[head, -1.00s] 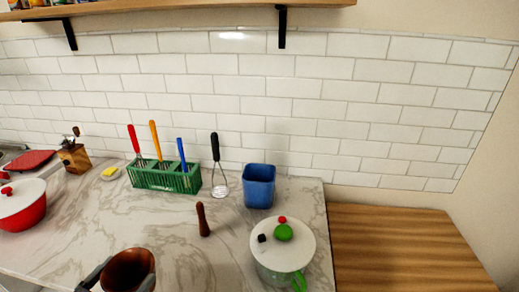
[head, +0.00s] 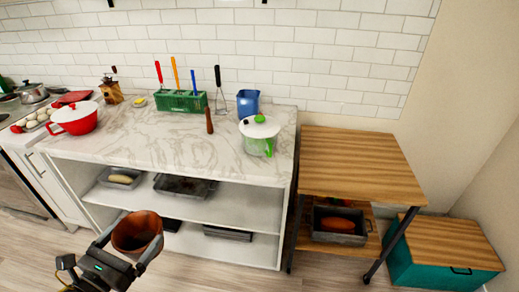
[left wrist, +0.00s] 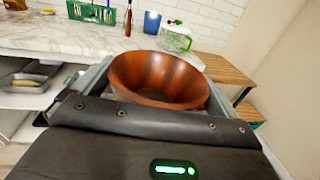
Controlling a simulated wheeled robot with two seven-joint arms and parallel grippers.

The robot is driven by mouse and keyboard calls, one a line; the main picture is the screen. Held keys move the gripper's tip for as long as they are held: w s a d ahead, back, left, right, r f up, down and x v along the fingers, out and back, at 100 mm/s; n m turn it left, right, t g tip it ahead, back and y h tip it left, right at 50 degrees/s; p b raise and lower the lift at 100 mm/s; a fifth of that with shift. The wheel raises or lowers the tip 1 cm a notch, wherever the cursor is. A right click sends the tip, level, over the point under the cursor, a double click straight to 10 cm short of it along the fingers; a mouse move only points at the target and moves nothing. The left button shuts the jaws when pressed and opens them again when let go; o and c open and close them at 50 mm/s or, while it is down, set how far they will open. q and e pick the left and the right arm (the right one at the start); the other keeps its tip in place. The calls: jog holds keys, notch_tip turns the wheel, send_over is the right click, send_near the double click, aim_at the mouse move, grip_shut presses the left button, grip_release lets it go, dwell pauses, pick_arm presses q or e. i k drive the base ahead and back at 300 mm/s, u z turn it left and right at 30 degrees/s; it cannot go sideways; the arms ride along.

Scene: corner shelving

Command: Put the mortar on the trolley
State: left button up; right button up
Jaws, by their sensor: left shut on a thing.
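The mortar (head: 138,230) is a brown wooden bowl, upright in my left gripper (head: 128,246). The gripper is shut on it, with a finger on each side. They hang in front of the counter, below the height of its top. The mortar also shows large in the left wrist view (left wrist: 158,80). The trolley (head: 355,162) has a wooden top and dark legs and stands to the right of the counter. Its top is bare. A brown pestle (head: 209,120) stands upright on the counter. My right gripper is not in view.
The marble counter (head: 170,140) holds a green cutlery rack (head: 181,102), a blue cup (head: 248,103), a green-and-white pot (head: 259,135) and a red pot (head: 73,118). A tray (head: 340,224) sits on the trolley's lower shelf. A teal chest (head: 430,270) stands at the right.

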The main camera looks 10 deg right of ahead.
aim_at(356, 167)
jog(key=z, duration=2.3)
jog(key=i, duration=2.6)
jog(key=u, duration=1.9)
